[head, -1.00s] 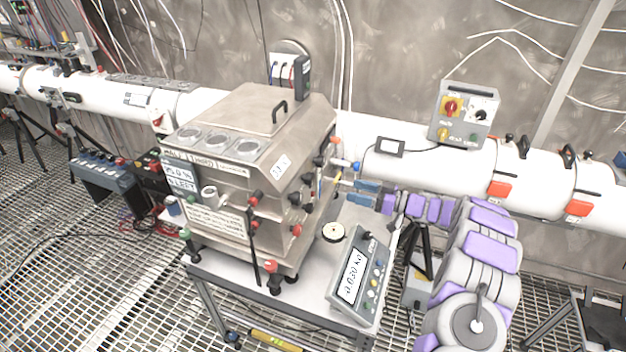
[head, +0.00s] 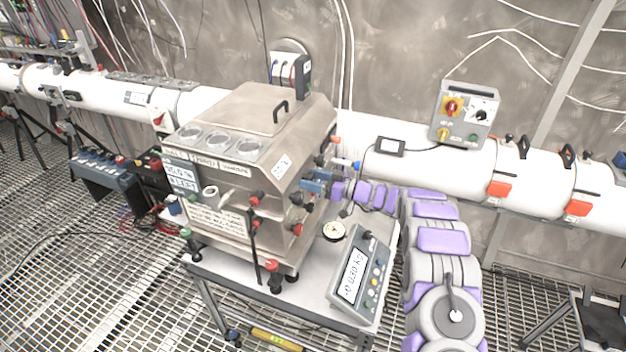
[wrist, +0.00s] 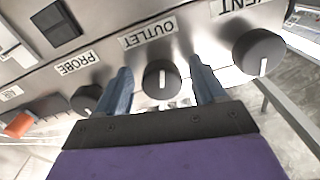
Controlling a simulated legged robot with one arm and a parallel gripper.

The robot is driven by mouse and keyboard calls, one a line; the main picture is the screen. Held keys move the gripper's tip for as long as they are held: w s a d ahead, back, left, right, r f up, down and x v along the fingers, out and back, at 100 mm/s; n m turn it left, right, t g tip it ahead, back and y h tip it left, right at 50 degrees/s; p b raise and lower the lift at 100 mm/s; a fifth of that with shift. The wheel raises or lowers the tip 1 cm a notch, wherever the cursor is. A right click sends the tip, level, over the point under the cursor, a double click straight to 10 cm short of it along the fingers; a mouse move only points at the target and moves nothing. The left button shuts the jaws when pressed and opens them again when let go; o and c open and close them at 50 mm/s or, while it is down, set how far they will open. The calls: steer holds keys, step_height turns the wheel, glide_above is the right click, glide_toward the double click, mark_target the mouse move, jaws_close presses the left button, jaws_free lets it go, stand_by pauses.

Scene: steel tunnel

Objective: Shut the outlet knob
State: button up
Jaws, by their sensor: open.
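The outlet knob (wrist: 161,80) is a round black knob with a white pointer line, under an OUTLET label (wrist: 148,34) on the steel panel in the wrist view. The pointer runs along the picture's vertical. My gripper (wrist: 163,82) is open, with one blue finger on each side of the knob. I cannot tell whether the fingers touch it. In the head view my gripper (head: 316,183) is at the right side of the steel box (head: 262,130), and the outlet knob cannot be made out clearly there.
The PROBE knob (wrist: 86,99) and the VENT knob (wrist: 259,52) flank the outlet knob. An orange knob (wrist: 18,124) is at far left. A scale (head: 360,278) and a small round dial (head: 334,231) sit on the cart below my arm. White pipe (head: 430,165) runs behind.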

steer(key=shift+c, duration=0.3)
steer(key=c, duration=1)
